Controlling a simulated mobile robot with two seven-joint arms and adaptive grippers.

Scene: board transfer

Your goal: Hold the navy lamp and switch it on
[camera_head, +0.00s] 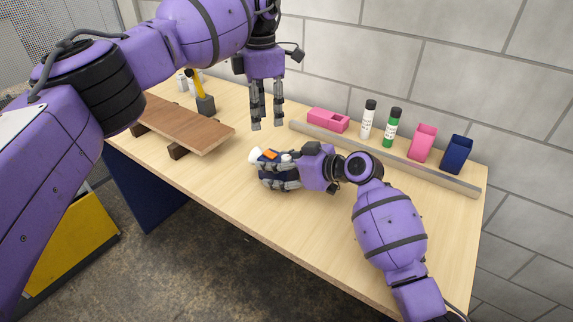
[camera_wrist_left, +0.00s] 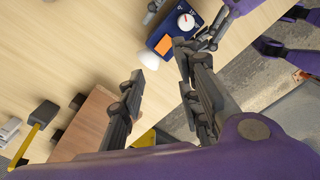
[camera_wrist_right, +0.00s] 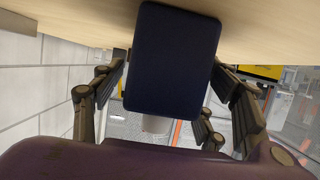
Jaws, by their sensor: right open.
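The navy lamp (camera_head: 270,155) is a small navy box with an orange patch, a white dial and a white bulb at one end. It lies near the middle of the table; the left wrist view shows its face (camera_wrist_left: 168,22). My right gripper (camera_head: 278,172) has its fingers around the lamp; in the right wrist view the box's plain navy side (camera_wrist_right: 172,60) sits between the spread fingers. I cannot tell whether they touch it, or whether the bulb is lit. My left gripper (camera_head: 255,126) points down, open and empty, above the table behind the lamp.
A brown board (camera_head: 185,125) rests on dark blocks at the left, beside a yellow-handled hammer (camera_head: 205,105). The front table is clear.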

